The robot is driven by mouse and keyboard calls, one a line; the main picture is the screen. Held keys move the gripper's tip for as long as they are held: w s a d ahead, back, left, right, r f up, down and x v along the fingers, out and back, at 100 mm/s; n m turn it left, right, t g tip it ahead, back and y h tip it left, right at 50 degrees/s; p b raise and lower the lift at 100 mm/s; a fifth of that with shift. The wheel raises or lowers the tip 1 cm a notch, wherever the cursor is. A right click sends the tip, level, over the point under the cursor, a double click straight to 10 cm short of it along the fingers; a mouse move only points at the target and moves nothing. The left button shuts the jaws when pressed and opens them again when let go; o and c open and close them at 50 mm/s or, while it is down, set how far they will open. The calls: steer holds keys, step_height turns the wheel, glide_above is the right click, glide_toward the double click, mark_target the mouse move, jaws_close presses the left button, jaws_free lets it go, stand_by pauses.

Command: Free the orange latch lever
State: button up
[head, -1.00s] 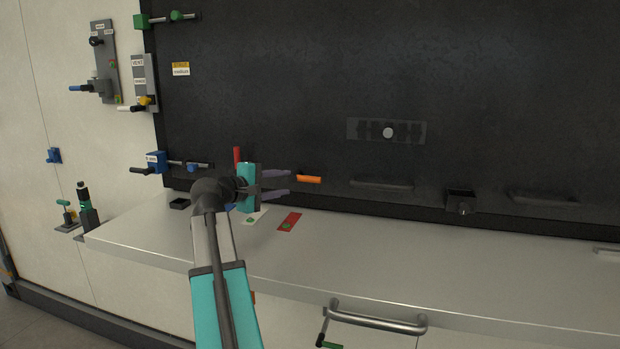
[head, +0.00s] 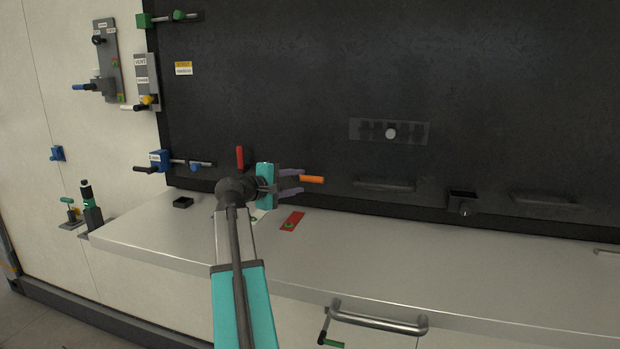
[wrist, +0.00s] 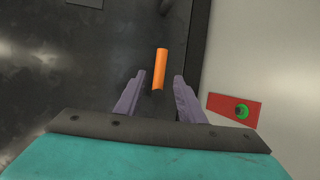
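The orange latch lever (head: 312,179) is a short orange bar in front of the dark panel, just above the shelf, lying nearly level in the head view. In the wrist view the orange lever (wrist: 160,68) lies ahead, its near end close to the line between my fingertips. My gripper (head: 302,182) has purple fingers spread apart and pointing right toward the lever. In the wrist view my gripper (wrist: 155,78) is open and empty, with one finger on each side of the lever's near end. I cannot tell whether either finger touches it.
A red handle (head: 240,157) stands behind my wrist at the left. A small dark box (head: 462,201) sits farther right. The shelf's middle is clear.

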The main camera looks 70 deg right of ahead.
mark_target(310, 179)
steer(key=shift+p+x, duration=1.15)
steer(key=shift+x, duration=2.75)
steer(key=shift+c, duration=0.2)
jaws_close()
steer(key=shift+a, duration=0.15)
